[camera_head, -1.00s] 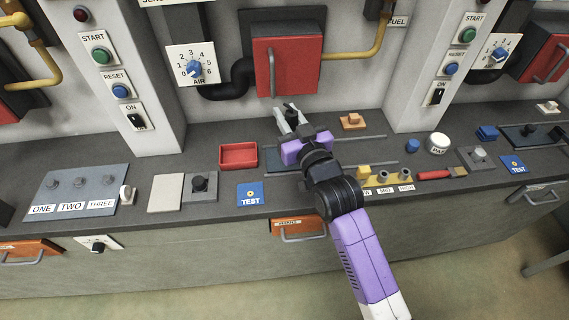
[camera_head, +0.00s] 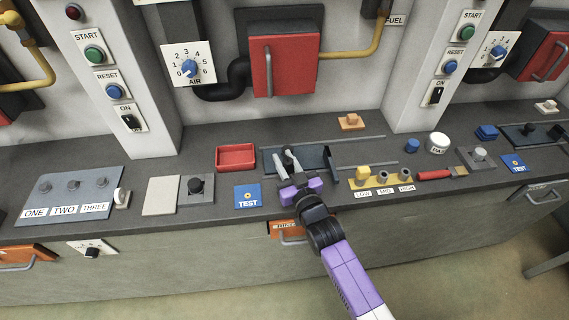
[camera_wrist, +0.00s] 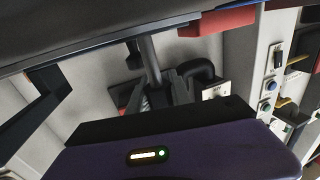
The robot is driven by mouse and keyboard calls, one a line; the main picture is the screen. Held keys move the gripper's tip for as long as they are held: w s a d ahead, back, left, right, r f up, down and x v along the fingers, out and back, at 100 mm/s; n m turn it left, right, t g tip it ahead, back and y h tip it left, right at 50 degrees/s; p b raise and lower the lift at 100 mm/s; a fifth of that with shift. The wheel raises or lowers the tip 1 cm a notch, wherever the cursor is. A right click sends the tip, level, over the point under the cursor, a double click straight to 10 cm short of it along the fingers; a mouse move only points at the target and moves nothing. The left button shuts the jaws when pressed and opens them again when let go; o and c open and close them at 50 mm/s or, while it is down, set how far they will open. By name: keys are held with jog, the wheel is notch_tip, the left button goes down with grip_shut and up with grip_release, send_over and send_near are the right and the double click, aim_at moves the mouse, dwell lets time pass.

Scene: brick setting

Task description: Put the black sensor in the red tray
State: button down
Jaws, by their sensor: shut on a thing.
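In the tilted wrist view, dark finger parts (camera_wrist: 110,95) and a red edge (camera_wrist: 215,22), likely the tray, show.
A blue TEST plate (camera_head: 248,196) lies in front of the tray. A black knob on a grey plate (camera_head: 197,187) is further left. A red door (camera_head: 285,62) is on the wall behind.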

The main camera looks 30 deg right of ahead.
jog(key=shift+f, duration=0.35)
jog(key=shift+f, duration=0.2)
jog(key=c, duration=1.2)
grip_release()
jog(key=shift+r, duration=0.15)
jog(key=shift+s, duration=0.15)
jog(key=s, duration=0.3)
jog(key=s+b, duration=0.1)
jog(key=s, duration=0.3)
jog(key=s+b, duration=0.1)
jog(key=s, duration=0.3)
jog(key=shift+s+a, duration=0.2)
jog(key=shift+a, duration=0.05)
jog(key=shift+s, duration=0.15)
